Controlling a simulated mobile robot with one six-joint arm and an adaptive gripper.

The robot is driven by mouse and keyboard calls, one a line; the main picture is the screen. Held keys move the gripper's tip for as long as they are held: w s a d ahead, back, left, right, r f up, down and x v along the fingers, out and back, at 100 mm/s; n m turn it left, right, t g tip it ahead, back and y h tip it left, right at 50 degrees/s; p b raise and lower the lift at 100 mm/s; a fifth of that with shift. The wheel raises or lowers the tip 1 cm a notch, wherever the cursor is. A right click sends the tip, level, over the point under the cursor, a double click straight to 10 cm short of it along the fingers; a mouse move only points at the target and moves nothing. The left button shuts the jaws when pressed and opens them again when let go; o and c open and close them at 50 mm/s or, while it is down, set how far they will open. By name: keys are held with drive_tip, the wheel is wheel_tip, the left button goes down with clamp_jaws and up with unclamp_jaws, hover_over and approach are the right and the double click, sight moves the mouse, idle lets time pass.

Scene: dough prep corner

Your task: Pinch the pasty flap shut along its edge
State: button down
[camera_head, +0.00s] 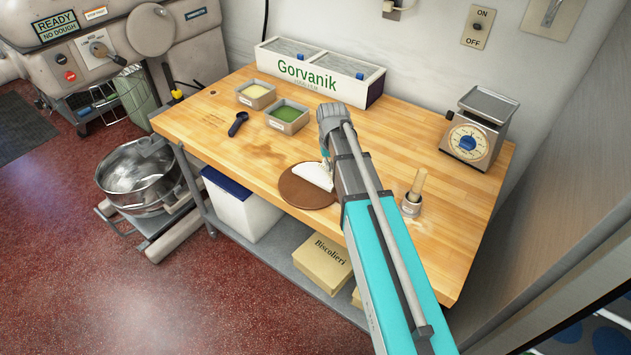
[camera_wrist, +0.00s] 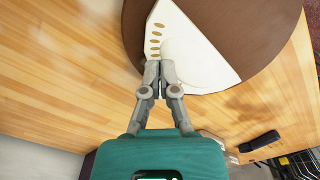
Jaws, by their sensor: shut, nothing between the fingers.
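The pasty is a white folded half-round on a round brown board. In the head view the pasty (camera_head: 314,176) is partly covered by my arm, and the board (camera_head: 297,193) lies near the table's front edge. In the wrist view the pasty (camera_wrist: 195,50) shows several tan oval marks along its left edge, on the brown board (camera_wrist: 265,25). My gripper (camera_wrist: 160,66) is shut with its fingertips together at the pasty's edge, just below the lowest visible mark. Nothing shows between the fingers. I cannot tell whether the tips touch the dough. The edge under the fingers is hidden.
A scale (camera_head: 477,130) and a small pot with a wooden-handled tool (camera_head: 412,205) stand right of my arm. Two small trays, one yellow-filled (camera_head: 256,95), one green-filled (camera_head: 288,116), and a dark scoop (camera_head: 237,124) lie left. A Gorvanik bin (camera_head: 320,76) stands at the back.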

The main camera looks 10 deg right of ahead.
sight(303, 165)
drive_tip(key=shift+w+a+r, duration=0.1)
drive_tip(key=shift+w+a, duration=0.1)
drive_tip(key=shift+w, duration=0.65)
drive_tip(key=shift+w+a+f, duration=0.1)
drive_tip(key=shift+w+a, duration=0.15)
drive_tip(key=shift+w, duration=0.55)
drive_tip(key=shift+w+a+r, duration=0.1)
drive_tip(key=shift+w+a, duration=0.1)
drive_tip(key=shift+w, duration=0.65)
drive_tip(key=shift+f+b, duration=1.5)
drive_tip(key=shift+f, duration=0.05)
drive_tip(key=shift+r, duration=0.1)
drive_tip(key=shift+r+p, duration=1.45)
drive_tip(key=shift+p, duration=0.1)
drive_tip(key=shift+w+a+f, duration=0.1)
drive_tip(key=shift+w+a, duration=0.2)
drive_tip(key=shift+a, duration=0.75)
drive_tip(key=shift+w+a+r, duration=0.1)
drive_tip(key=shift+w+a, duration=0.15)
drive_tip(key=shift+a, duration=0.8)
drive_tip(key=shift+w+a+f, duration=0.1)
drive_tip(key=shift+w+a, duration=0.2)
drive_tip(key=shift+a, duration=0.75)
drive_tip(key=shift+f+b, duration=1.55)
drive_tip(key=shift+b, duration=0.05)
drive_tip(key=shift+r, duration=0.15)
